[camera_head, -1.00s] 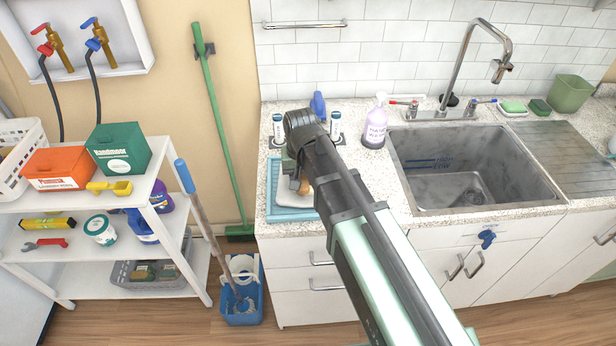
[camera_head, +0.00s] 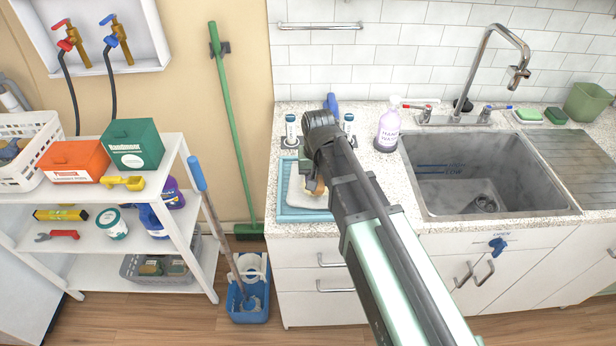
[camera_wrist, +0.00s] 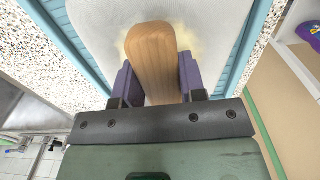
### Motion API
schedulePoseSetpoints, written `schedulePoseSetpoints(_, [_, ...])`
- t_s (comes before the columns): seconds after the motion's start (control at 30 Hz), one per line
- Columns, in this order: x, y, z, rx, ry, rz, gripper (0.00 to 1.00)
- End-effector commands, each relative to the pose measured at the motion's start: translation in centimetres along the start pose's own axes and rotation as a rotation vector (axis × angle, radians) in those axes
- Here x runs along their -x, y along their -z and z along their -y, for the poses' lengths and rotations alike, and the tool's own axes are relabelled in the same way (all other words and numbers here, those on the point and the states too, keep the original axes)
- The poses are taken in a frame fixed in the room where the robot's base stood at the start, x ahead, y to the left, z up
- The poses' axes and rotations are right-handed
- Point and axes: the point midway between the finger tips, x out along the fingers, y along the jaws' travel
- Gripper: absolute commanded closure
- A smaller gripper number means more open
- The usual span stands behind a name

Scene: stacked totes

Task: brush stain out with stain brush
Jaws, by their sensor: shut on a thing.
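My gripper (camera_wrist: 157,82) is shut on the wooden stain brush (camera_wrist: 153,50), seen in the wrist view with its rounded wooden back between the two purple-grey fingers. The brush is over a pale cloth (camera_wrist: 88,22), and a yellowish stain (camera_wrist: 188,38) shows around it. The brush's bristles are hidden. In the head view the white cloth (camera_head: 298,190) lies on a light blue tray (camera_head: 292,215) on the counter, partly covered by my arm. Only a small brown bit of the brush (camera_head: 316,187) shows there.
A lilac soap bottle (camera_head: 388,128) stands between the tray and the sink (camera_head: 480,170). Two small white-and-blue containers (camera_head: 291,130) and a blue object (camera_head: 332,104) stand behind the tray. A shelf of cleaning goods (camera_head: 178,160) and a blue mop bucket (camera_head: 247,303) are left of the counter.

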Motion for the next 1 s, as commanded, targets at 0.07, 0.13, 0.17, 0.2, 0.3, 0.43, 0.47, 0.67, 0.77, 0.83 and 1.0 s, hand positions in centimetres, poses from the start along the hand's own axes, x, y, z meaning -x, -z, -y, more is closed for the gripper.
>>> schedulePoseSetpoints(0.07, [0.0,0.0,-0.1,0.0,0.0,0.0,0.81])
schedulePoseSetpoints(0.13, [0.0,0.0,-0.2,0.0,0.0,0.0,0.81])
schedulePoseSetpoints(0.17, [0.0,0.0,-0.3,0.0,0.0,0.0,0.81])
schedulePoseSetpoints(0.2, [-0.1,-0.1,-0.6,-0.001,0.0,0.0,0.81])
schedulePoseSetpoints(0.3, [-0.1,-0.2,-1.6,-0.001,0.0,0.0,0.81])
schedulePoseSetpoints(0.43, [-0.2,-0.4,-3.1,-0.002,0.0,0.0,0.81])
schedulePoseSetpoints(0.47, [-0.2,-0.4,-3.4,-0.001,0.0,0.0,0.81])
schedulePoseSetpoints(0.67, [0.0,-0.4,-3.8,0.0,-0.001,0.0,0.81])
schedulePoseSetpoints(0.77, [-0.1,-0.4,-3.8,0.0,-0.001,0.0,0.81])
schedulePoseSetpoints(0.83, [-0.1,-0.3,-3.6,0.001,0.0,0.0,0.81])
schedulePoseSetpoints(1.0, [-0.2,-0.1,-2.0,0.002,0.0,0.0,0.81])
